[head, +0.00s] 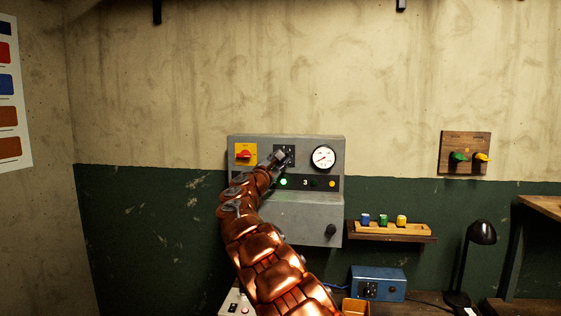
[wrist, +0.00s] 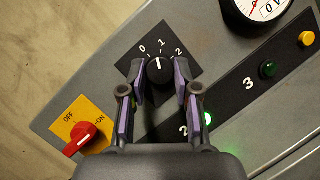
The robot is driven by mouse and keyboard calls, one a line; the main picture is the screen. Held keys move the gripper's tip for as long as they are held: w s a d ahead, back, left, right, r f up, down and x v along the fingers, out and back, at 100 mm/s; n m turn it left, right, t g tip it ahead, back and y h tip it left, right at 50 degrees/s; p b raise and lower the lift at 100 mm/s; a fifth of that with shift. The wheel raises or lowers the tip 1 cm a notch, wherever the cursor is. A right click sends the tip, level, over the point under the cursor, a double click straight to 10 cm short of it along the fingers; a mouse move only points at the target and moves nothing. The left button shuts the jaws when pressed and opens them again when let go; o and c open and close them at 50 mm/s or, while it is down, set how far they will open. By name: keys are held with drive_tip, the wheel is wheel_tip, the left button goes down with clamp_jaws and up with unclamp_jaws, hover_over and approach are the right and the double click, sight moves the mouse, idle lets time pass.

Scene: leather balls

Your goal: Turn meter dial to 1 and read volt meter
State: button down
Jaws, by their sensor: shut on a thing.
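The meter dial (wrist: 160,72) is a black round knob on a black plate marked 0, 1 and 2. Its white mark points up, close to the 1. My gripper (wrist: 159,78) is shut on the dial, with a purple-padded finger on each side. In the head view my gripper (head: 281,158) covers part of the dial plate (head: 289,149). The volt meter (head: 323,157) is a white round gauge right of the dial; its red needle slants to the lower left, its figures too small to read. In the wrist view the volt meter (wrist: 265,8) is cut off.
A grey panel box (head: 300,216) holds these. A red rotary switch (wrist: 81,140) on a yellow plate points toward ON. A green lamp (head: 283,182) glows beside the 2. Below right, a wooden shelf (head: 392,238) carries small coloured pieces; a blue box (head: 378,283) stands under it.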

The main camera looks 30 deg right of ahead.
drive_tip(key=shift+r+m+g, duration=0.1)
drive_tip(key=shift+m+g, duration=0.8)
drive_tip(key=shift+m, duration=1)
drive_tip(key=c, duration=0.8)
unclamp_jaws()
drive_tip(key=shift+c, duration=0.2)
drive_tip(key=v, duration=1.2)
drive_tip(key=shift+r, duration=0.2)
